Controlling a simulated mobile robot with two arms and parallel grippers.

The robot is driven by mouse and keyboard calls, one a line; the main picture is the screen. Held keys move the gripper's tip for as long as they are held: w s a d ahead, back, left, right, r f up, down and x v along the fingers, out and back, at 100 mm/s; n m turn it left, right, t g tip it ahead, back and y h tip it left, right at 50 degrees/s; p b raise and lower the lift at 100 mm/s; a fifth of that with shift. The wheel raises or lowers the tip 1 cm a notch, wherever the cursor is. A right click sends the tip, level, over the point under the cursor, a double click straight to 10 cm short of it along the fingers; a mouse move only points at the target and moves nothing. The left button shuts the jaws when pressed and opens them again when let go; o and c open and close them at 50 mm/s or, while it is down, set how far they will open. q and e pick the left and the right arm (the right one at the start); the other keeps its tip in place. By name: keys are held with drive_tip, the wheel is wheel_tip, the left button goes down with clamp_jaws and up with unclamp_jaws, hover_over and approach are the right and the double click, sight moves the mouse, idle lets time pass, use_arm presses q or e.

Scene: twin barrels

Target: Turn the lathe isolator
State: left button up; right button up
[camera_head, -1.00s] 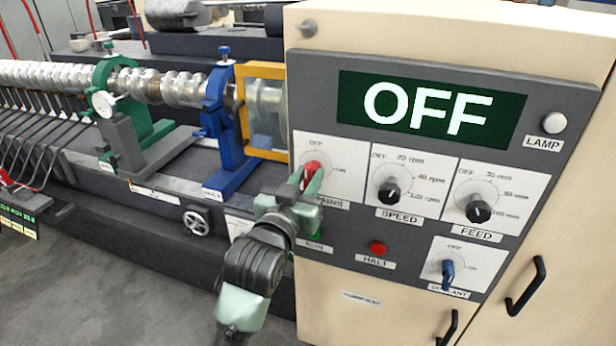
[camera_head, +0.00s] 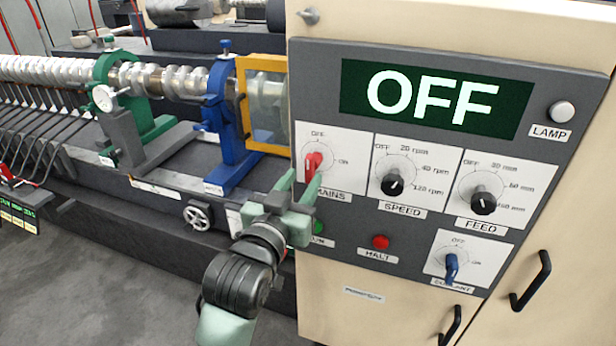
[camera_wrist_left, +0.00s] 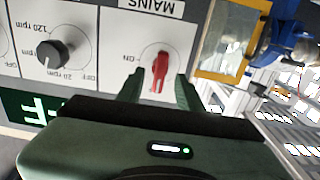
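The lathe isolator is the red knob (camera_head: 313,162) on the white plate marked MAINS, between the OFF and ON marks, at the left of the control panel. The wrist view shows the red knob (camera_wrist_left: 160,72) upside down, with its plate around it. My left gripper (camera_head: 298,186) is in front of the knob and slightly below it. Its green fingers are apart; in the wrist view the left gripper (camera_wrist_left: 161,86) has one finger on each side of the knob, with gaps between. My right gripper is not in view.
The dark display (camera_head: 432,97) reads OFF. The speed knob (camera_head: 392,185) and feed knob (camera_head: 483,203) sit right of the isolator. Below are a red halt button (camera_head: 380,242) and a blue coolant knob (camera_head: 451,266). A yellow-framed guard (camera_head: 262,146) stands close at left.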

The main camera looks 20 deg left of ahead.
use_arm(q)
drive_tip(key=s, duration=0.3)
drive_tip(key=shift+b, duration=0.3)
drive_tip(key=w+d+f+m+g+b, duration=0.1)
drive_tip(key=w+f+g, duration=0.15)
drive_tip(key=f, duration=1.25)
drive_tip(key=w+d+f+m+g+b, duration=0.1)
drive_tip(key=w+d+f+g, duration=0.15)
drive_tip(key=f, duration=1.35)
drive_tip(key=s+a+f+g+b, duration=0.15)
drive_tip(key=s+f, duration=0.35)
drive_tip(key=f, duration=0.7)
drive_tip(key=s+f+g+b, duration=0.1)
drive_tip(key=s+f+g, duration=0.3)
drive_tip(key=f, duration=0.7)
drive_tip(key=s+a+f+g+b, duration=0.1)
drive_tip(key=s+a+f+g, duration=0.2)
drive_tip(key=s+f, duration=1.55)
drive_tip(key=s+a+f+g, duration=0.1)
drive_tip(key=s+f, duration=0.2)
drive_tip(key=s, duration=0.4)
drive_tip(key=s+a+f+g+b, duration=0.1)
drive_tip(key=s+a+f, duration=0.1)
drive_tip(key=s, duration=0.5)
drive_tip(key=s+a+f+g, duration=0.1)
drive_tip(key=s+a+f, duration=0.1)
drive_tip(key=s+f, duration=0.2)
drive_tip(key=s, duration=0.3)
drive_tip(key=shift+f+y, duration=0.15)
drive_tip(key=shift+y, duration=0.15)
